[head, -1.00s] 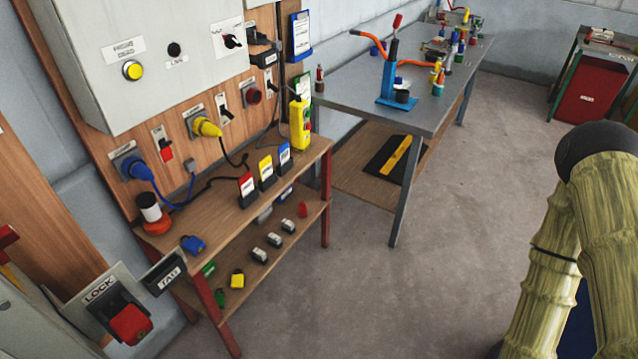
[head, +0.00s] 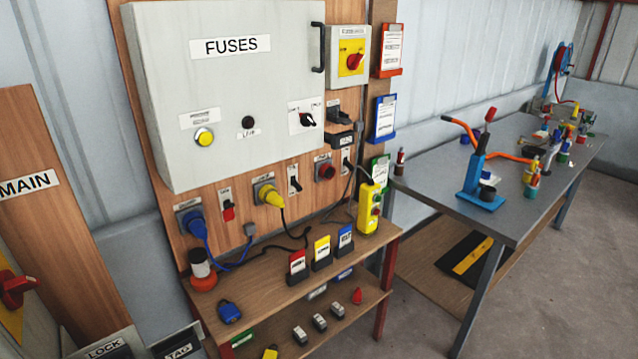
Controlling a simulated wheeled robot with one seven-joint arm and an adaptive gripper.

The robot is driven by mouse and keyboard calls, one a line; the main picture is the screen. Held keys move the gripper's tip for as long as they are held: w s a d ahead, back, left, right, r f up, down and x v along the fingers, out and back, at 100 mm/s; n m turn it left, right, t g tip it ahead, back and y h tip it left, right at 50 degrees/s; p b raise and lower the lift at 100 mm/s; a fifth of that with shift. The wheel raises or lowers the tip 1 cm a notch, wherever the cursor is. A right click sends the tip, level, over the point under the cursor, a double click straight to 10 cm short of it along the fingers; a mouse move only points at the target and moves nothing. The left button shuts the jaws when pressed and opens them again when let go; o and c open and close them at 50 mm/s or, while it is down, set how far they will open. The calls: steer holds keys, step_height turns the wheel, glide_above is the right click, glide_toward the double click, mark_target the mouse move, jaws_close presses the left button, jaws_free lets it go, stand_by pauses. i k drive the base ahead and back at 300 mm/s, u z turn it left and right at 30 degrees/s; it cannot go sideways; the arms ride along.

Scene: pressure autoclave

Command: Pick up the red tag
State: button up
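The red tag (head: 298,262) stands upright in a small dark holder on the top shelf of the wooden bench, at the left end of a row of three tags. A yellow tag (head: 322,247) and a blue tag (head: 345,236) stand in like holders just to its right. The red tag's front faces the camera and nothing covers it. My gripper is not in view.
A fuse cabinet (head: 230,110) rises behind the bench top (head: 262,286). A blue padlock (head: 229,312), a red-based beacon (head: 202,271) and a yellow pendant (head: 369,207) stand around the tags. Cables run behind them. A grey table (head: 500,195) stands to the right.

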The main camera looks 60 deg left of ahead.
mark_target(296, 261)
steer(key=i, duration=0.35)
steer(key=u, duration=2.35)
